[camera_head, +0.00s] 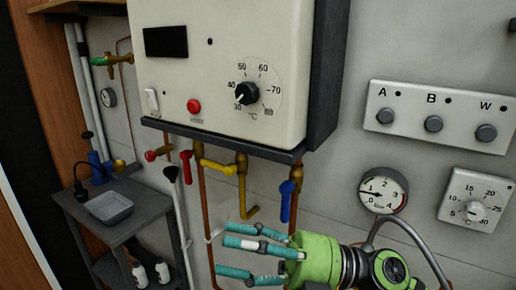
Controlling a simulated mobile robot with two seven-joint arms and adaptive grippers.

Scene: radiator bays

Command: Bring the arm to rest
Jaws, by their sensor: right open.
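My right gripper (222,251) has a green body and teal and white fingers. It is in the lower middle of the head view, with its fingers spread and pointing left. Nothing is between the fingers. It appears in front of the copper pipes below the boiler (222,60), under the blue valve handle (287,201). The fingertips overlap a copper pipe in the picture; I cannot tell whether they touch it. My left gripper is not in view.
Red (186,167) and yellow (217,167) valve handles hang under the boiler. A pressure gauge (383,191), a thermostat (475,200) and a three-knob panel (440,116) are on the right wall. A grey cart (135,195) with a tray (109,208) stands at left.

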